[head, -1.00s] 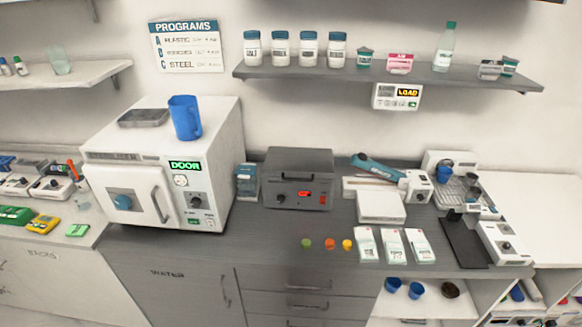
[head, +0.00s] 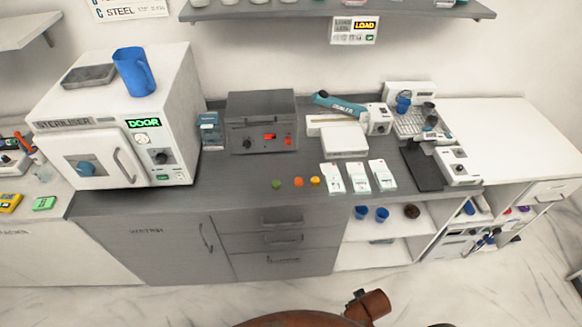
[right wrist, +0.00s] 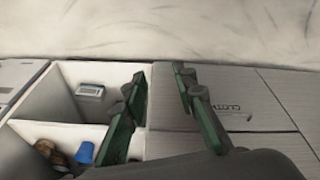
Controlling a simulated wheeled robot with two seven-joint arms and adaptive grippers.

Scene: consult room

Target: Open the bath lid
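The bath looks to be the dark grey box (head: 262,130) with a knob and a lit orange-red display, on the grey counter in the head view. Its flat dark top (head: 262,102) appears to be the lid, and it lies shut. My right gripper (right wrist: 161,84) shows in the right wrist view with its two green fingers apart and nothing between them. It is over the low cabinets and open shelf, away from the bath. My left gripper is in neither view.
A white steriliser (head: 125,125) with a blue jug (head: 134,72) on top stands left of the bath. A white device (head: 338,137) stands to its right. Coloured dots and white packets (head: 357,178) lie near the counter's front edge. Open shelves (head: 385,222) sit below.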

